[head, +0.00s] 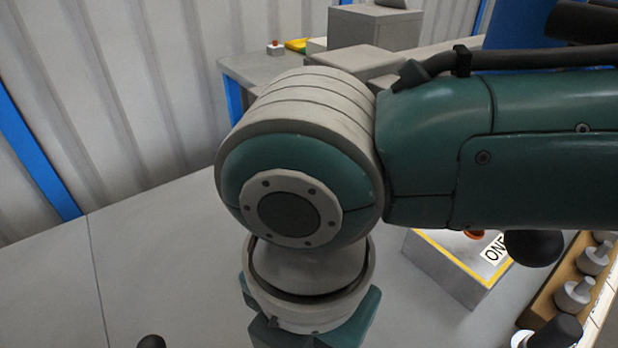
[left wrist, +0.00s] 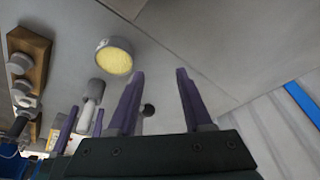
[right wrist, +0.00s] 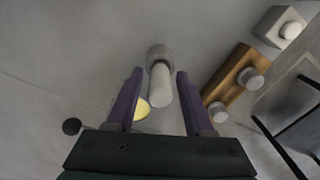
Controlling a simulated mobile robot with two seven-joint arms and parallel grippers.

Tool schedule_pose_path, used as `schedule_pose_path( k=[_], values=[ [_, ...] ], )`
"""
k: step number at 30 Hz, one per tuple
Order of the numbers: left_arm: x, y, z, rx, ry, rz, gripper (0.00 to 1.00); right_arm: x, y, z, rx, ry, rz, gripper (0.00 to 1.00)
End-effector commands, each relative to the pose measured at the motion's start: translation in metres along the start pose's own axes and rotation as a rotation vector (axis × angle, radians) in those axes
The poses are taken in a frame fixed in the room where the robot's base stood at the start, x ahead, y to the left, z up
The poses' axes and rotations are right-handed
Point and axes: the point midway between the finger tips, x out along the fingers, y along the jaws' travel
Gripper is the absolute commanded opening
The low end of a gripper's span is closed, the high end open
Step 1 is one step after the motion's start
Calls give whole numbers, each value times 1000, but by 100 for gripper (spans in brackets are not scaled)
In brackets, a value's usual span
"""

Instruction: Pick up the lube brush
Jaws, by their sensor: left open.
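The lube brush, with a grey knurled head and a pale handle, shows in the right wrist view (right wrist: 161,85) ahead of and between the fingers of my right gripper (right wrist: 160,78). That gripper is open, with gaps visible on both sides of the brush. The left wrist view also shows the brush (left wrist: 95,92), near the purple fingers of my right gripper (left wrist: 82,122). My left gripper (left wrist: 160,80) is open and empty, apart from the brush. In the head view my right arm covers the middle; the brush cannot be made out and both sets of fingertips are out of sight.
A round tin with yellow contents (left wrist: 115,57) stands near the brush. A wooden rack (right wrist: 229,82) with grey flanged parts lies at the right. A grey box with a yellow-edged label (head: 455,270) is beside it. The grey surface at left (head: 150,250) is largely clear.

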Motion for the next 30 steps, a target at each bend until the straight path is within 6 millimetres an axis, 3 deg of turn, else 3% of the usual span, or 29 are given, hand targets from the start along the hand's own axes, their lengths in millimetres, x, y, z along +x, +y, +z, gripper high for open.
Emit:
schedule_pose_path(
  k=[2, 13, 30],
  values=[
    [0, -1, 0, 3, 0, -2, 50, 0, 0, 0, 0, 0, 0, 42],
    [0, -2, 0, 6, -1, -4, 50, 0, 0, 0, 0, 0, 0, 1],
    [-1, 0, 0, -2, 0, 2, 50, -4, 0, 0, 0, 0, 1, 0]
  ],
)
